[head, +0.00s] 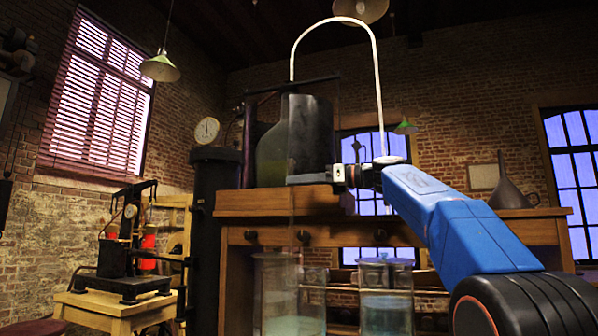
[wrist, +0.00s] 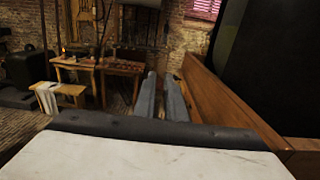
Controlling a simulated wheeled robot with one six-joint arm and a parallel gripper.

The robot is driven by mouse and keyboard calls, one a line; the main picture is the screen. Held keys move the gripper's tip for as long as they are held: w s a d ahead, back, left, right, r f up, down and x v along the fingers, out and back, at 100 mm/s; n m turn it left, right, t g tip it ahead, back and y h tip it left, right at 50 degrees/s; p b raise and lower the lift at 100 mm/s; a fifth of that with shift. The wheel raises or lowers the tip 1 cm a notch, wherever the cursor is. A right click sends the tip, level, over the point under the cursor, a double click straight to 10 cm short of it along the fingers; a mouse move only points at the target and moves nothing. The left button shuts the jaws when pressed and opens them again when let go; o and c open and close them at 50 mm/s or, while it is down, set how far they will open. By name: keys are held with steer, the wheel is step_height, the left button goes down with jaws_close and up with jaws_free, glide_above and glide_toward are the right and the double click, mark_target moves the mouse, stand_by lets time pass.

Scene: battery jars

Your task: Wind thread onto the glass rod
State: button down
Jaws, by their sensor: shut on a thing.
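My gripper (head: 292,180) is in front of the wooden bench, level with its top, at the end of my blue arm. Its fingers also show in the wrist view (wrist: 162,88), close together and pointing away. A faint clear upright strip (head: 291,222) passes at the fingertips and runs down toward a jar; it looks like the glass rod, upright in my shut gripper. In the wrist view I cannot make the rod out. I cannot make out any thread on it or elsewhere.
The bench (head: 450,227) bears a large dark vessel (head: 310,130) just behind my gripper and a funnel (head: 510,190). Glass jars (head: 272,285) (head: 387,305) with bluish liquid stand below. A white curved line (head: 334,22) arches above. A small table (head: 110,305) is at left.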

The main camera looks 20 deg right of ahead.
step_height(320, 180, down, 24)
stand_by(1.4)
steer(key=shift+s+d, duration=0.1)
stand_by(0.3)
